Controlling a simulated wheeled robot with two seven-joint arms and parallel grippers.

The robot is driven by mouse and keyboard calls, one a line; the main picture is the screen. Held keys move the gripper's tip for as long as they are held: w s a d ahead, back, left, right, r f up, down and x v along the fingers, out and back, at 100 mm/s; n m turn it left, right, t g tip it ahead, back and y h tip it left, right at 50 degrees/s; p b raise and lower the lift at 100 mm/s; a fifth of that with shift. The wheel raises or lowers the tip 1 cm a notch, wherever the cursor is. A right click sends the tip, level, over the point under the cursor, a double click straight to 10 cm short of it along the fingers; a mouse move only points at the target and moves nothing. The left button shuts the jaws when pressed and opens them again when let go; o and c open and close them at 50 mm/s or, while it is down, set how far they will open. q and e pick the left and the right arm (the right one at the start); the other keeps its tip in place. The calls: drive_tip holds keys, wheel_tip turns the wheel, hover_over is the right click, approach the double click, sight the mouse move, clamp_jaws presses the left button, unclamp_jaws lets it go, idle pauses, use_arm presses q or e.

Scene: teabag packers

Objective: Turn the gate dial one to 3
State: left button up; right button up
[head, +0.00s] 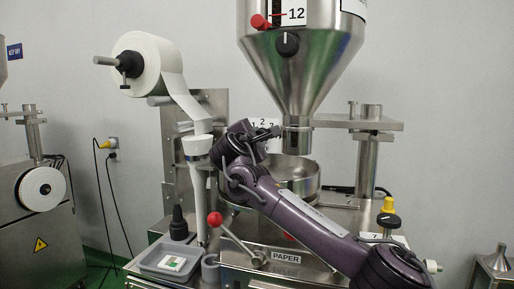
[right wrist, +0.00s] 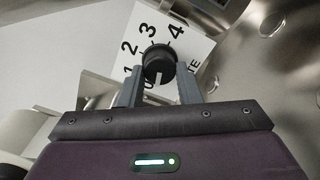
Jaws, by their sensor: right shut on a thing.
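The gate dial (right wrist: 158,62) is a round black knob on a white plate (right wrist: 195,42) printed with 1, 2, 3, 4 and the letters "TE". A pale mark on the knob's lower side points down in the right wrist view, towards my gripper and away from 3. My right gripper (right wrist: 158,82) is shut on the dial, one grey finger on each side of it. In the head view my right gripper (head: 270,132) is at the numbered plate (head: 262,123) below the hopper, and the knob is hidden. My left gripper is out of view.
A steel hopper (head: 300,75) with a black knob (head: 288,43) and a label 12 hangs above. A white paper roll (head: 145,62) is to the left. A red-ball lever (head: 215,218) and a grey tray (head: 165,262) are below.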

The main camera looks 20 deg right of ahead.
drive_tip(key=m+b, duration=0.1)
drive_tip(key=m, duration=0.1)
drive_tip(key=m+b, duration=0.1)
drive_tip(key=shift+f+m, duration=0.2)
drive_tip(key=shift+m, duration=1.2)
drive_tip(key=shift+m+b, duration=0.4)
drive_tip(key=m, duration=0.3)
drive_tip(key=shift+b, duration=0.3)
drive_tip(key=shift+m, duration=1)
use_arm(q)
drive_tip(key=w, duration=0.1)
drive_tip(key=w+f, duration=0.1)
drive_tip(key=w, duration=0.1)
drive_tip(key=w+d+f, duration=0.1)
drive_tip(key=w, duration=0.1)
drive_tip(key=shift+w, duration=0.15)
use_arm(e)
drive_tip(key=shift+m, duration=0.3)
